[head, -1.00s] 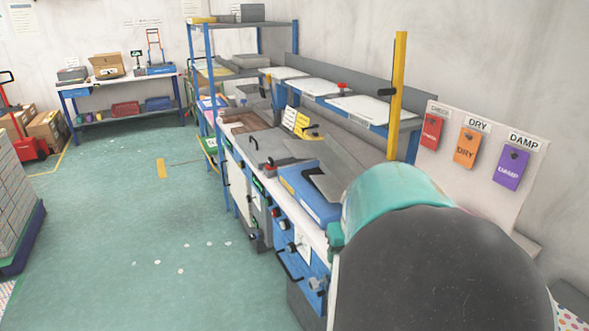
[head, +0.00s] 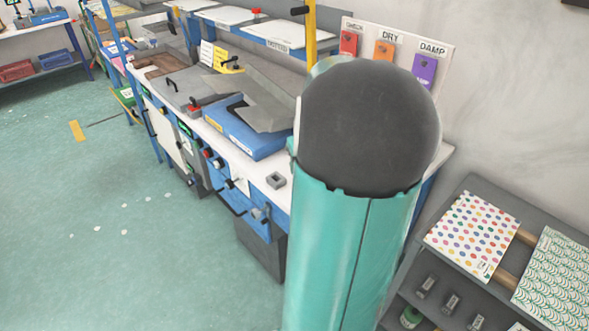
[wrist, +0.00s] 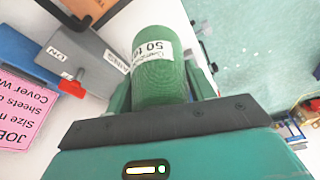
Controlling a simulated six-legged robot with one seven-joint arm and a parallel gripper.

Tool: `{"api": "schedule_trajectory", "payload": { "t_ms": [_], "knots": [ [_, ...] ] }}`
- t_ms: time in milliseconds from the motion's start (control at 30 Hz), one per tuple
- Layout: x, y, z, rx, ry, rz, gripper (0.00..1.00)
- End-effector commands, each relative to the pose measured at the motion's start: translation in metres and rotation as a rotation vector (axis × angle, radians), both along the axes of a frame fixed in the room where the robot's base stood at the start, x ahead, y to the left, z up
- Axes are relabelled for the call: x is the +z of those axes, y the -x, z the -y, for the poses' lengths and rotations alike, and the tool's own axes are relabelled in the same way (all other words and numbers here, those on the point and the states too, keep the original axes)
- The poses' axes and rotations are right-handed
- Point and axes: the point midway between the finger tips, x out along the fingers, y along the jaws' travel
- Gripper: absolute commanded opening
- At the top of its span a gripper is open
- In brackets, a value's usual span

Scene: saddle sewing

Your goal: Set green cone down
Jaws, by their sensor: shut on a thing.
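A green cone (wrist: 158,65) with a white label reading "50 te" is held in my gripper (wrist: 162,92) in the wrist view. The two teal fingers stand on either side of it, shut on it. Below the cone is a white bench surface, with a grey block at its left. I cannot tell whether the cone touches the surface. In the head view my own arm hides the gripper and the held cone. Another small green item (head: 411,317) stands on a grey shelf unit (head: 470,187) at the lower right.
A pink card (wrist: 25,105) is left in the wrist view. CHECK, DRY and DAMP tags hang on a board (head: 400,35).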

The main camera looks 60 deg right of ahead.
Motion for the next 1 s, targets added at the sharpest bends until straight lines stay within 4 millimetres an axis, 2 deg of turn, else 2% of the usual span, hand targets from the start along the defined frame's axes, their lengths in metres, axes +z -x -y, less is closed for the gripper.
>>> {"api": "schedule_trajectory", "payload": {
  "t_ms": [100,233,467,633,1000],
  "knots": [
    [-0.02,-0.009,0.013,0.002,-0.004,0.0,0.27],
    [-0.035,-0.016,0.023,0.001,-0.002,0.0,0.27],
    [-0.047,-0.022,0.032,0.0,-0.001,0.001,0.27],
    [-0.073,-0.022,0.031,0.0,-0.002,0.0,0.27],
    [-0.079,-0.022,0.032,0.001,0.001,0.001,0.27]
  ]
}}
